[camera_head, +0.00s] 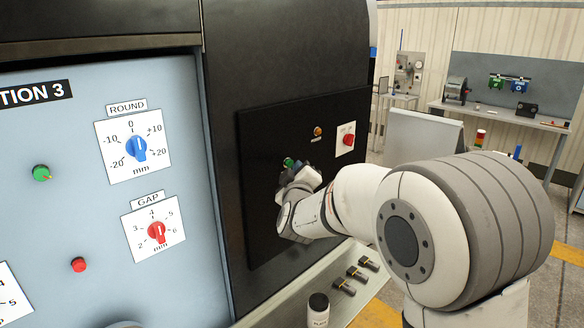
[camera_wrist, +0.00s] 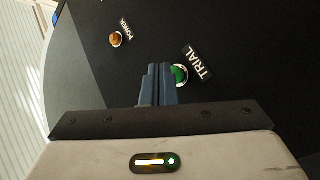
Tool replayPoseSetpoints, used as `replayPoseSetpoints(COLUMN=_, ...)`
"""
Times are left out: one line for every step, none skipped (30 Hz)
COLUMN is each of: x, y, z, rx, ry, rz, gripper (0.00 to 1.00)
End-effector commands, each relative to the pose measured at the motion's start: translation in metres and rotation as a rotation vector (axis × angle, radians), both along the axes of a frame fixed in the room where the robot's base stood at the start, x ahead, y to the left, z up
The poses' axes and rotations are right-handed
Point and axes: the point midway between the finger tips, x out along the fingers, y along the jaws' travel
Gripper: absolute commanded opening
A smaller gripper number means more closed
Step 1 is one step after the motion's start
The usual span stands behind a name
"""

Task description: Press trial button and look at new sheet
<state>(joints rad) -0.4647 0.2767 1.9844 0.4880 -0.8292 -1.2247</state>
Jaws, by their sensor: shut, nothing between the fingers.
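The green trial button (camera_wrist: 181,75) sits on the black control panel (camera_head: 262,150), with a "TRIAL" label (camera_wrist: 197,63) beside it in the wrist view. My gripper (camera_wrist: 159,68) is shut and empty, with its fingertips just left of the button and overlapping its edge in that view. I cannot tell whether the tips touch it. In the head view the green button (camera_head: 288,162) shows just above my gripper (camera_head: 293,170), which partly hides it. No sheet is clearly in view.
An orange power button (camera_wrist: 116,39) and a red rotary switch (camera_head: 349,140) are on the same panel. A light panel at left holds a blue ROUND knob (camera_head: 136,147) and a red GAP knob (camera_head: 157,232). A ledge below carries a small dark bottle (camera_head: 318,310) and several dark clamps.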

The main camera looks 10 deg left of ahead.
Motion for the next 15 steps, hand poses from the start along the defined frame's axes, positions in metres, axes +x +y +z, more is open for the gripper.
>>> replayPoseSetpoints(x=-0.0019, y=-0.0026, z=-0.0012, rx=0.000, ry=-0.001, rz=-0.001, gripper=0.00)
replayPoseSetpoints(x=-0.0028, y=-0.0037, z=-0.0011, rx=0.000, ry=-0.001, rz=-0.001, gripper=0.00)
replayPoseSetpoints(x=-0.0038, y=-0.0046, z=-0.0010, rx=0.000, ry=0.000, rz=0.000, gripper=0.00)
replayPoseSetpoints(x=-0.0041, y=-0.0050, z=-0.0009, rx=0.000, ry=0.000, rz=0.000, gripper=0.00)
replayPoseSetpoints(x=-0.0043, y=-0.0052, z=-0.0009, rx=0.000, ry=0.000, rz=0.000, gripper=0.00)
replayPoseSetpoints(x=-0.0043, y=-0.0052, z=-0.0007, rx=0.000, ry=0.001, rz=0.001, gripper=0.00)
replayPoseSetpoints(x=-0.0042, y=-0.0052, z=-0.0006, rx=-0.001, ry=0.001, rz=0.001, gripper=0.00)
replayPoseSetpoints(x=-0.0042, y=-0.0051, z=-0.0005, rx=-0.001, ry=0.001, rz=0.001, gripper=0.00)
replayPoseSetpoints(x=-0.0041, y=-0.0051, z=-0.0005, rx=-0.001, ry=0.001, rz=0.001, gripper=0.00)
replayPoseSetpoints(x=-0.0041, y=-0.0051, z=-0.0005, rx=-0.001, ry=0.001, rz=0.001, gripper=0.00)
replayPoseSetpoints(x=-0.0041, y=-0.0051, z=-0.0005, rx=-0.001, ry=0.001, rz=0.001, gripper=0.00)
replayPoseSetpoints(x=-0.0042, y=-0.0054, z=-0.0006, rx=-0.001, ry=0.001, rz=0.000, gripper=0.00)
replayPoseSetpoints(x=-0.0045, y=-0.0059, z=-0.0008, rx=-0.001, ry=0.001, rz=-0.001, gripper=0.00)
replayPoseSetpoints(x=-0.0052, y=-0.0068, z=-0.0011, rx=-0.001, ry=0.000, rz=0.000, gripper=0.00)
replayPoseSetpoints(x=-0.0067, y=-0.0089, z=-0.0015, rx=-0.001, ry=0.000, rz=0.000, gripper=0.00)
